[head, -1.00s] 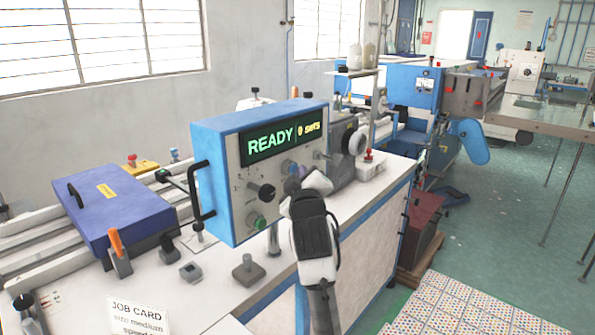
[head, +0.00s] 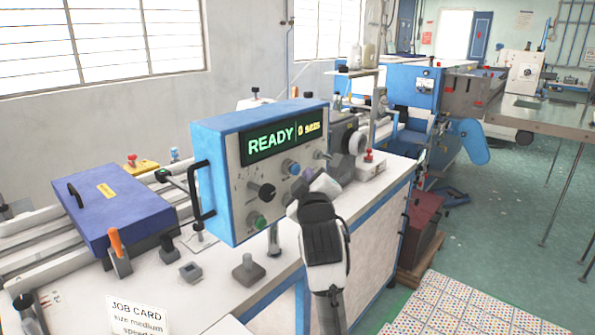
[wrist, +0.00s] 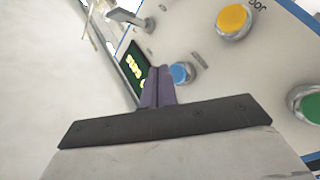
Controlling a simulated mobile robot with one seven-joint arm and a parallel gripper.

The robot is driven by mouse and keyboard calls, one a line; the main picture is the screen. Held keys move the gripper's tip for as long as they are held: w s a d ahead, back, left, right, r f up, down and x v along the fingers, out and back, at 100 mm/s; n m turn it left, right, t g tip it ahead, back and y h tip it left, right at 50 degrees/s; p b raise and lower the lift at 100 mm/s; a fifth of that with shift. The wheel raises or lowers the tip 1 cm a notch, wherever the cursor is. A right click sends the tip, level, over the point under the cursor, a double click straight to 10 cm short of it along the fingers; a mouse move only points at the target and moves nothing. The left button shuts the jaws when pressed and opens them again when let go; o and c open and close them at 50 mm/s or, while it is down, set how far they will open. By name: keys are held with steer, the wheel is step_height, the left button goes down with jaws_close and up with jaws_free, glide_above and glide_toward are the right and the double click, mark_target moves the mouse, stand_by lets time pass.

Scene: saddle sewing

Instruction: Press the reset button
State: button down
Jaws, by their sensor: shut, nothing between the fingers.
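The control box (head: 228,190) is a blue case with a pale front panel. Its display (head: 285,138) reads READY and 0 sets. A blue button (head: 291,168) sits below the display; it also shows in the wrist view (wrist: 182,72). A green button (head: 257,221) is lower left, and in the wrist view it is at the right edge (wrist: 308,104). I cannot read which button is labelled reset. My gripper (head: 318,183) is in front of the panel, right of the blue button. In the wrist view its purple fingers (wrist: 158,88) are shut and empty, with the blue button just beside the tips.
A yellow button (wrist: 232,19) shows in the wrist view. A dark knob (head: 262,192) and a black handle (head: 201,192) are on the control box. A blue-purple clamp plate (head: 115,205) and a job card (head: 137,315) lie on the bench to the left.

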steer(key=shift+s+d, duration=0.7)
steer(key=shift+d, duration=0.3)
steer(key=shift+s+d, duration=0.7)
steer(key=shift+d, duration=0.3)
